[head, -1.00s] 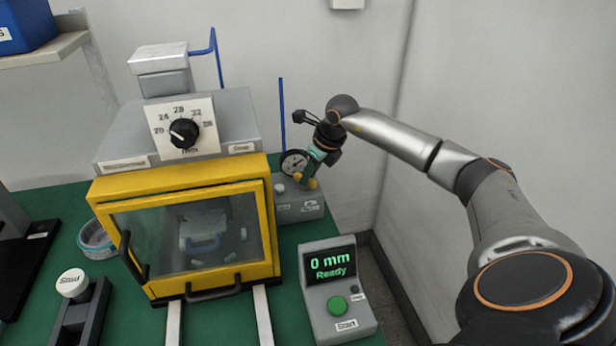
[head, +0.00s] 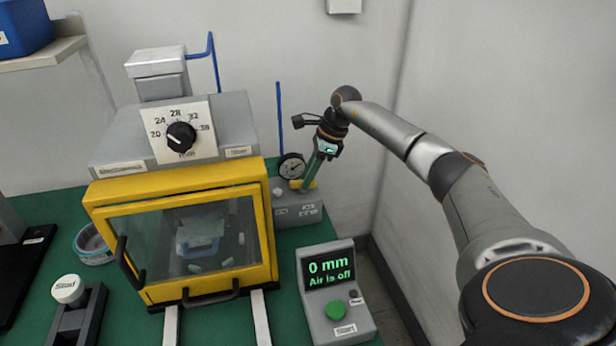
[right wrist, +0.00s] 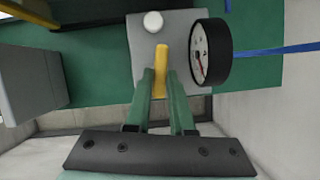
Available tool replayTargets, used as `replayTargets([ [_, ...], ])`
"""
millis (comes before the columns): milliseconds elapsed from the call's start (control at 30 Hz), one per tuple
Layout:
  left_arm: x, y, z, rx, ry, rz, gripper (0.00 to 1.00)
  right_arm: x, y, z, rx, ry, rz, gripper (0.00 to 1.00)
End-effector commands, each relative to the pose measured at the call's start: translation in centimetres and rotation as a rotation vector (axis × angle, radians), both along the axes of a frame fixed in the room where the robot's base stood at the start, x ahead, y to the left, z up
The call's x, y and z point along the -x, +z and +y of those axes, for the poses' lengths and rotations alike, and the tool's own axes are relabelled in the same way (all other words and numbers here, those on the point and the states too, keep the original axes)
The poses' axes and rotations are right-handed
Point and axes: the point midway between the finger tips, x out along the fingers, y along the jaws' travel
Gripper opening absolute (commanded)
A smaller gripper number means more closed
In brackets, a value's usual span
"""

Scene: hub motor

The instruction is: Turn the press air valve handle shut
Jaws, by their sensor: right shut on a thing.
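The yellow press air valve handle (right wrist: 160,70) lies between the green fingers of my right gripper (right wrist: 160,88) in the right wrist view. The gripper is shut on it. In the head view the right gripper (head: 304,186) reaches down to the valve block (head: 298,212), with a little of the yellow handle (head: 297,184) showing beside the fingers. My left gripper is not in view.
A round gauge (head: 291,167) stands on the valve block, close beside the fingers. The yellow-framed press (head: 180,182) is to the left, and the control box with a green button (head: 336,310) is in front. A wall is close on the right.

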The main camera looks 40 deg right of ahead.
Motion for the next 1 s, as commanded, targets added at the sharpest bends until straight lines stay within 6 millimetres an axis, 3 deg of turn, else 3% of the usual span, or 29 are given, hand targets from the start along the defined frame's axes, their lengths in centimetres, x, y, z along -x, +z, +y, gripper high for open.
replayTargets([
  [533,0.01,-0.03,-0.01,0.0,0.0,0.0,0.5,-0.09,0.11,-0.06,0.002,0.029,-0.004,0.0],
  [567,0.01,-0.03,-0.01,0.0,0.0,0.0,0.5,-0.09,0.11,-0.06,0.003,0.029,-0.003,0.22],
  [800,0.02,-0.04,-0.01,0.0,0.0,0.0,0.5,-0.06,0.06,-0.05,0.002,0.027,-0.002,0.49],
  [1000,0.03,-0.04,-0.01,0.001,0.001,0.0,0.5,-0.04,0.02,-0.04,0.002,0.027,0.0,0.51],
])
